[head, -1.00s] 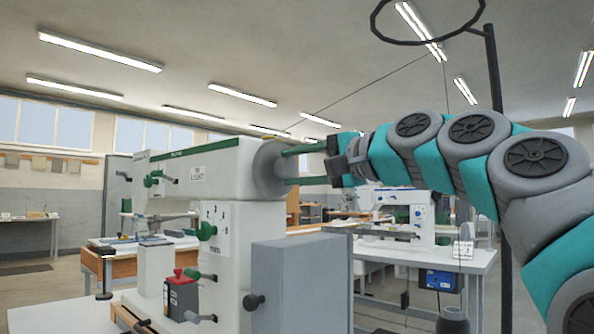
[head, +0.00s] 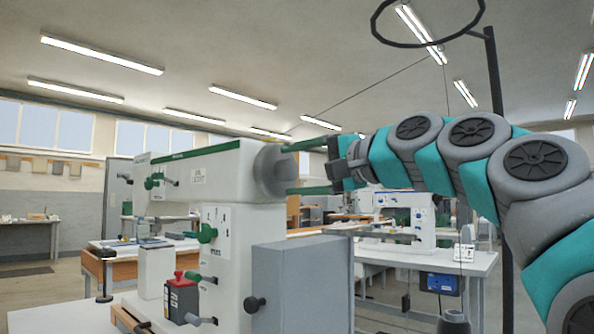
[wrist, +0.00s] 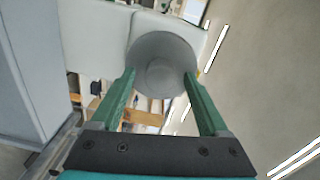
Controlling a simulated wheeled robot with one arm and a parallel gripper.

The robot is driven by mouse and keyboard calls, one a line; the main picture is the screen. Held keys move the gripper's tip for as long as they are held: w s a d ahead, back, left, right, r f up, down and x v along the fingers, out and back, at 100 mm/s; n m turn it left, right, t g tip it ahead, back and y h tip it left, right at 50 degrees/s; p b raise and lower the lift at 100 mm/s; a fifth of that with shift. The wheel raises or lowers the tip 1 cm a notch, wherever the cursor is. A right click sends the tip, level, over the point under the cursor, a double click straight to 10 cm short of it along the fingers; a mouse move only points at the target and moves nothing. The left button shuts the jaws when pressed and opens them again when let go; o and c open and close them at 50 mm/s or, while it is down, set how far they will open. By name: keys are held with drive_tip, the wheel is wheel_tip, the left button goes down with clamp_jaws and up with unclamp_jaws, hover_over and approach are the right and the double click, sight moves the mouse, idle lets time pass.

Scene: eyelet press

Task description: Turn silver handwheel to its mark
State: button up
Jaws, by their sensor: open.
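The silver handwheel (head: 270,172) is a grey round knob on the right end of the white machine's upper arm (head: 200,172). In the wrist view the handwheel (wrist: 162,50) faces me, with a smaller round hub at its middle. My gripper (head: 286,169) is open, its two green fingers pointing left at the handwheel. In the wrist view my gripper (wrist: 159,73) has one finger at each side of the wheel's lower part. I cannot tell whether the fingers touch the rim. No mark on the wheel can be made out.
A grey box (head: 300,285) stands below the handwheel on the machine's right side. A green knob (head: 205,233) and a red-topped box (head: 181,296) are on the machine's front. Another sewing machine (head: 405,215) stands on a table behind. A black pole (head: 494,80) rises behind my arm.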

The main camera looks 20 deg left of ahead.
drive_tip(key=v, duration=0.7)
drive_tip(key=shift+d+b, duration=0.35)
drive_tip(key=shift+d, duration=0.05)
drive_tip(key=shift+s, duration=0.2)
